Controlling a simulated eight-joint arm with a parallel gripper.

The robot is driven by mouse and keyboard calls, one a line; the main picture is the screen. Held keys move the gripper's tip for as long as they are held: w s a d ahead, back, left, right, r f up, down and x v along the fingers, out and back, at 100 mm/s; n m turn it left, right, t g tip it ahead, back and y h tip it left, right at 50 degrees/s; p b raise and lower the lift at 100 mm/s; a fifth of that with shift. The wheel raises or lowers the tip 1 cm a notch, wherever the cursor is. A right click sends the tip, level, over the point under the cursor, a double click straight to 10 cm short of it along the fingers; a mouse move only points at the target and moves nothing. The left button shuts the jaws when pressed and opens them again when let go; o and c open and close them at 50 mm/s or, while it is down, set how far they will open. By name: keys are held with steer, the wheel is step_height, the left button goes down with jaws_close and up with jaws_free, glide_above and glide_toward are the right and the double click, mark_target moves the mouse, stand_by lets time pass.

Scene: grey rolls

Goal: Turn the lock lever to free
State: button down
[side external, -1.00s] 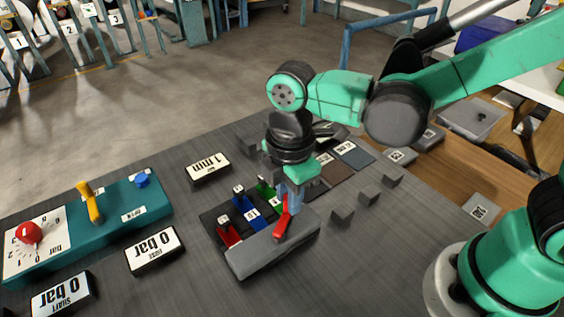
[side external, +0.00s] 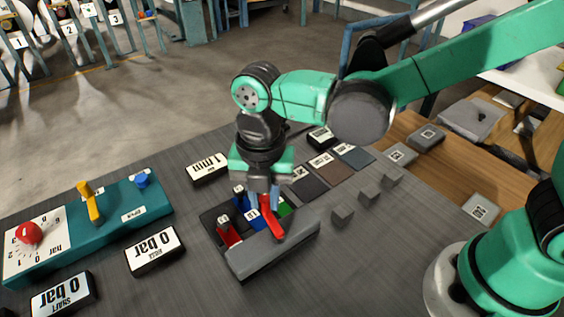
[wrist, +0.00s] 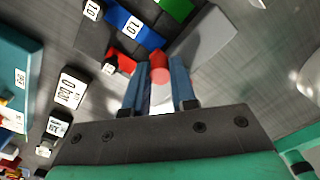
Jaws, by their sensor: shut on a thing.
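The red lock lever (side external: 270,220) sits on the grey block at the near edge of the dark tray and tilts toward the upper left. My gripper (side external: 265,196) points down over it and is shut on its upper end. In the wrist view the red lever (wrist: 158,68) shows between the two blue fingers of my gripper (wrist: 157,80). The grey lock block (side external: 275,252) also shows in the wrist view (wrist: 204,38). The lever's gripped end is partly hidden by the fingers.
The tray holds a red block (side external: 228,235), a blue block (side external: 250,215) and a green block (side external: 284,208). A teal panel (side external: 118,218) with a yellow lever (side external: 90,204) and red knob (side external: 29,233) stands left. Small grey blocks (side external: 343,215) stand right.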

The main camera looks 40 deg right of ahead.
mark_target(261, 201)
steer(key=shift+a+n, duration=0.3)
steer(key=shift+n, duration=0.5)
steer(key=c, duration=0.7)
jaws_free()
steer(key=shift+r, duration=0.1)
steer(key=shift+r, duration=2.7)
